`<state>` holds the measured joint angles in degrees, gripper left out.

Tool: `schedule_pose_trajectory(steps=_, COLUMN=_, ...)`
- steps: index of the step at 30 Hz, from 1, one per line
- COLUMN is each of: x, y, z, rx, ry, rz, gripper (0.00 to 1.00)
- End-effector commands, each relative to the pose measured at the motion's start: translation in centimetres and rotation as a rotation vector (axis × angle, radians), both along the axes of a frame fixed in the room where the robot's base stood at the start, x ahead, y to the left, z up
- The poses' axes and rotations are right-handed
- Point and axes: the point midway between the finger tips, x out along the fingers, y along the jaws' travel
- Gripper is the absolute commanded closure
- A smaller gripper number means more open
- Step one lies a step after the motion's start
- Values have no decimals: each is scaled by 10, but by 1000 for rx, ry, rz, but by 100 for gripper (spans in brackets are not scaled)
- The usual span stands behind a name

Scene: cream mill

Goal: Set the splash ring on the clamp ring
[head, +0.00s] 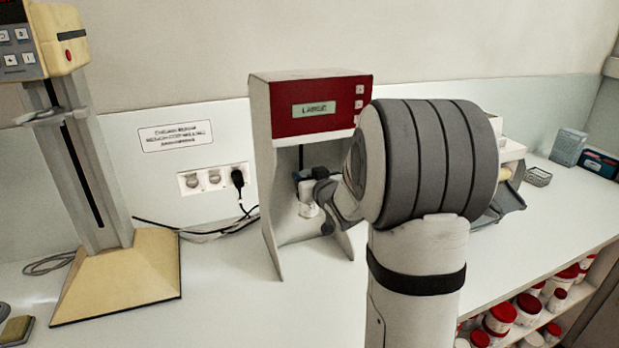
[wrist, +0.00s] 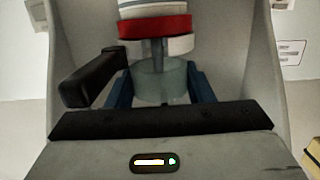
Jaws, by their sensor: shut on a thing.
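My gripper (wrist: 160,90) has blue fingers on both sides of a pale translucent ring (wrist: 160,82), which looks like the splash ring, and is shut on it. Just beyond it in the wrist view is a light grey ring (wrist: 181,44) under a red band (wrist: 155,27), likely the clamp ring. A black handle (wrist: 92,79) reaches out at its left. A thin shaft shows between the two rings. I cannot tell whether they touch. In the head view my arm hides most of the gripper; a small white part (head: 307,190) shows inside the machine.
The grey machine (head: 262,150) with a red display panel (head: 310,110) has side walls close around my gripper. A stand with a cream base (head: 120,275) is at the left. Red-lidded jars (head: 500,315) fill the shelf at lower right. The counter front is clear.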

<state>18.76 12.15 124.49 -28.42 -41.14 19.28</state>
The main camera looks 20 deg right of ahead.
Motion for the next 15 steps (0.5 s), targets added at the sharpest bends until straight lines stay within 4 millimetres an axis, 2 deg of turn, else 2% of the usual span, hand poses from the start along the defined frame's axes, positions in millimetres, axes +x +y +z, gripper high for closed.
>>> schedule_pose_trajectory(steps=15, x=0, y=0, z=-4, rx=0, ry=0, rz=0, gripper=74)
